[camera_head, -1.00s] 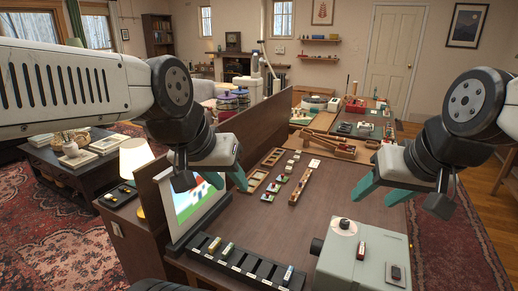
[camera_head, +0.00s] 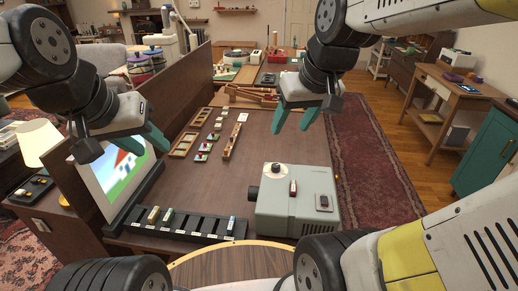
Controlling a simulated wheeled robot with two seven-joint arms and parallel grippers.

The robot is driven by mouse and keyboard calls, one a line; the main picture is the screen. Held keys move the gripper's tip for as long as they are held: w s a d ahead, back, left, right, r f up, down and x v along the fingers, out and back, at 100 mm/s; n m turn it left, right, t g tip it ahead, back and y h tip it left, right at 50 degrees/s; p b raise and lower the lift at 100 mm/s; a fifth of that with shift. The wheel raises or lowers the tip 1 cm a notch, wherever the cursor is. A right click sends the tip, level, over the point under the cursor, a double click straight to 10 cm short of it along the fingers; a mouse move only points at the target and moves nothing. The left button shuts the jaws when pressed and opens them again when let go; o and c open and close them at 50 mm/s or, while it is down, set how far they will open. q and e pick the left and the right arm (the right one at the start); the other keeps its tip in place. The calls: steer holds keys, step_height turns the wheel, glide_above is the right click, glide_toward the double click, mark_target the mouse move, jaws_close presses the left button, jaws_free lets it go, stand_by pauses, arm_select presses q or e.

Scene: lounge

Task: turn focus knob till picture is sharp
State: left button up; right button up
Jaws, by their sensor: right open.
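A grey-green projector (camera_head: 310,218) stands at the near right of the desk, its dark lens (camera_head: 252,193) facing left. On its top are a round pale dial with a dark centre (camera_head: 275,170), a small red-topped piece (camera_head: 293,187) and a dark switch (camera_head: 323,202). I cannot tell for certain which is the focus knob. A screen (camera_head: 100,183) at the left shows a blurred picture of green, blue, white and red, partly hidden by my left gripper. My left gripper (camera_head: 154,148) is open and empty before the screen. My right gripper (camera_head: 291,124) is open and empty, above and beyond the projector.
A dark rack (camera_head: 190,225) with several slides lies between screen and projector. Wooden trays and small pieces (camera_head: 205,140) lie mid-desk. A wooden partition (camera_head: 180,95) edges the desk's left side. A lamp (camera_head: 38,140) stands further left. Bare desk surrounds the projector's far side.

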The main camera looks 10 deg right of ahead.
steer(key=w+f+n+g+h, duration=0.1)
steer(key=w+f+n+g, duration=0.15)
steer(key=w, duration=0.35)
steer(key=w+f+n+g, duration=0.1)
steer(key=w+f, duration=0.3)
steer(key=w, duration=0.1)
steer(key=n+g, duration=0.2)
steer(key=n, duration=0.1)
glide_above(275, 165)
steer(key=shift+h, duration=0.4)
step_height(275, 165, down, 12)
steer(key=shift+f, duration=0.2)
step_height(275, 165, down, 8)
steer(key=shift+r, duration=0.1)
